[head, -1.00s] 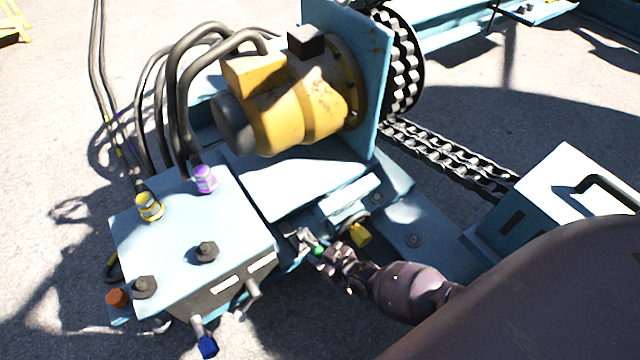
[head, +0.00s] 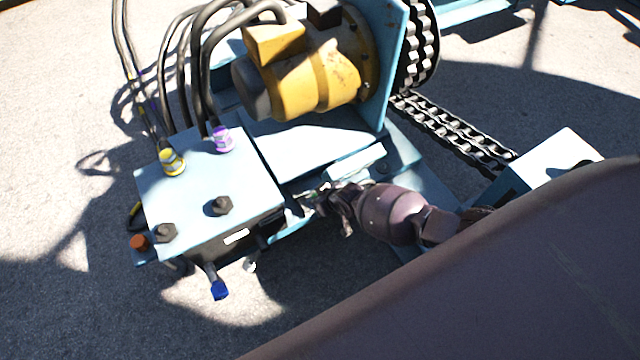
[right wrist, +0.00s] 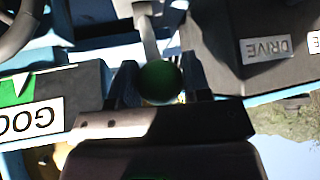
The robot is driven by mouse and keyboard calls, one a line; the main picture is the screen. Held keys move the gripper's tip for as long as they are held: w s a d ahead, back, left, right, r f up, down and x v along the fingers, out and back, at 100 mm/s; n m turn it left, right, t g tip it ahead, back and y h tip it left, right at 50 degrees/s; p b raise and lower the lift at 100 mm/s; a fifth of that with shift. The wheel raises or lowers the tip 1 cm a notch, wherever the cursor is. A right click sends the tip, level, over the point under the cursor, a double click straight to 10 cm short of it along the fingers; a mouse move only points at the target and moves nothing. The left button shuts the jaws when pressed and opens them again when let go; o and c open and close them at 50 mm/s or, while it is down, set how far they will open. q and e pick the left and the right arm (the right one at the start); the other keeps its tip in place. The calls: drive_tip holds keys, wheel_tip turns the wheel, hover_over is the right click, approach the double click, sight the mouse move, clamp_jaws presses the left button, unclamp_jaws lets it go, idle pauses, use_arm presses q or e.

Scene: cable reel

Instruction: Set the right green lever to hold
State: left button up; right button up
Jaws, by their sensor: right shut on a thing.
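The green lever has a dark green ball knob (right wrist: 160,82) in the middle of the right wrist view, with a pale metal shaft (right wrist: 147,35) running up from it. My right gripper (right wrist: 160,90) has a finger on each side of the knob and is shut on it. In the head view my right gripper (head: 318,200) is beside the right side of the pale blue control box (head: 240,180), and it hides most of the knob. A "DRIVE" label (right wrist: 267,49) shows upside down to the right of the shaft. My left gripper is in no view.
A blue-tipped lever (head: 219,290) sticks out from the box front. A yellow motor (head: 310,80) with hoses stands behind it. A chain (head: 455,130) runs right towards a blue-and-white housing (head: 560,155). A green and white label (right wrist: 30,110) shows at left in the wrist view.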

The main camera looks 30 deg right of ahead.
drive_tip(key=shift+w+r, duration=0.15)
drive_tip(key=shift+w, duration=0.05)
drive_tip(key=o, duration=1.3)
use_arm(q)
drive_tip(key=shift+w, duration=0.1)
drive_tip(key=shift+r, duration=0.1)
use_arm(e)
drive_tip(key=shift+s, duration=0.1)
drive_tip(key=shift+s+r, duration=0.1)
drive_tip(key=shift+r, duration=0.1)
drive_tip(key=p+v, duration=0.1)
drive_tip(key=v, duration=0.1)
drive_tip(key=p+v, duration=0.1)
drive_tip(key=v, duration=0.1)
drive_tip(key=shift+w+r, duration=0.2)
drive_tip(key=shift+w, duration=0.1)
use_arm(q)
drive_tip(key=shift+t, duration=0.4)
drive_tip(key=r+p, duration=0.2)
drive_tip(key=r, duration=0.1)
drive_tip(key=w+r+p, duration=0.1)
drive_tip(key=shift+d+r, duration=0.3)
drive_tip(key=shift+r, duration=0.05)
use_arm(e)
drive_tip(key=v, duration=0.6)
drive_tip(key=shift+s+f, duration=0.2)
drive_tip(key=shift+s, duration=0.3)
